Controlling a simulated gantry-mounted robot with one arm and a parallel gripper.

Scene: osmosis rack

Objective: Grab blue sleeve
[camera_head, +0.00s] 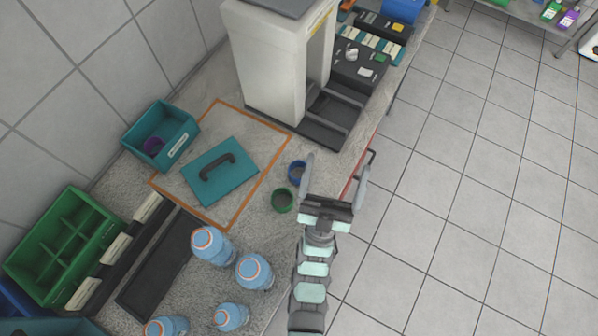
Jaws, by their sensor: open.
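The blue sleeve (297,173) is a small round blue ring with a dark inside. It stands on the bench near its right edge, close to a green sleeve (282,200). My gripper (337,168) is open, with its two fingers spread and nothing visible between them. The blue sleeve lies just left of the left finger, outside the gap between the fingers in this view. The finger's height above the bench is hard to tell.
A teal lid (219,171) with a dark handle lies inside an orange outline. A teal box (161,138) holds a purple sleeve (153,146). A white machine (275,70) stands behind. A green divided crate (65,245) is at left.

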